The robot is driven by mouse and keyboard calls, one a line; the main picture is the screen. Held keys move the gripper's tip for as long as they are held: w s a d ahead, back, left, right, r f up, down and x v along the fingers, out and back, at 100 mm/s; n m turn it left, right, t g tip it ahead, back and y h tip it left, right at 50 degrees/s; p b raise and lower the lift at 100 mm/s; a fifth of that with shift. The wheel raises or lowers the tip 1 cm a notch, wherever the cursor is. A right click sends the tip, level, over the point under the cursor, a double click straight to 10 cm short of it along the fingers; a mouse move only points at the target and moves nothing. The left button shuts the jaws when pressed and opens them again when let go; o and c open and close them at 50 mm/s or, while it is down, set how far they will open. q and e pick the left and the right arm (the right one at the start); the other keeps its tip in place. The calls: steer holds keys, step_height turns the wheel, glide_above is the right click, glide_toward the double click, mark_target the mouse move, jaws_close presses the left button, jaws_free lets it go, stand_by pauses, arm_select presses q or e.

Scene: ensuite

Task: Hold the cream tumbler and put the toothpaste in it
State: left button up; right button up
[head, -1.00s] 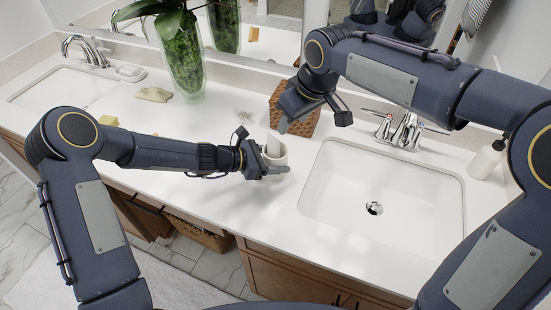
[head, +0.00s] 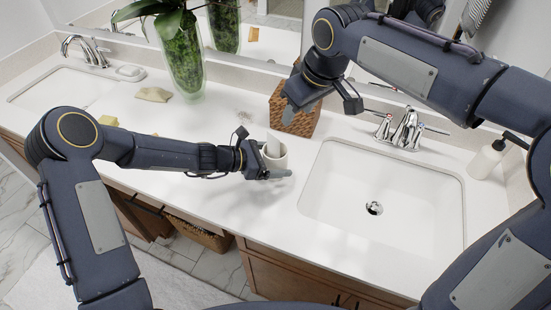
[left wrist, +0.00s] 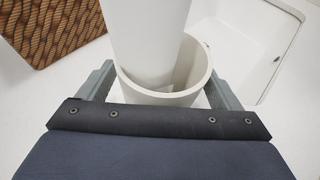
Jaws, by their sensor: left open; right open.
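The cream tumbler (head: 276,160) stands on the counter left of the right-hand sink. A white tube, which looks like the toothpaste (head: 271,144), stands in it with its upper part above the rim. In the left wrist view the tube (left wrist: 150,40) leans inside the tumbler (left wrist: 192,70), and its lower end is hidden. My left gripper (head: 272,170) is open, with one finger on each side of the tumbler; I cannot tell whether they touch it. My right gripper (head: 320,106) is open and empty, above and behind the tumbler, in front of the woven box.
A brown woven box (head: 299,122) stands behind the tumbler. The right sink (head: 385,195) with its faucet (head: 405,132) lies to the right, near a soap dispenser (head: 485,160). A plant vase (head: 183,65) and a tan cloth (head: 153,94) are back left. The counter left of the tumbler is mostly clear.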

arm_select(q)
steer(key=v, duration=1.2)
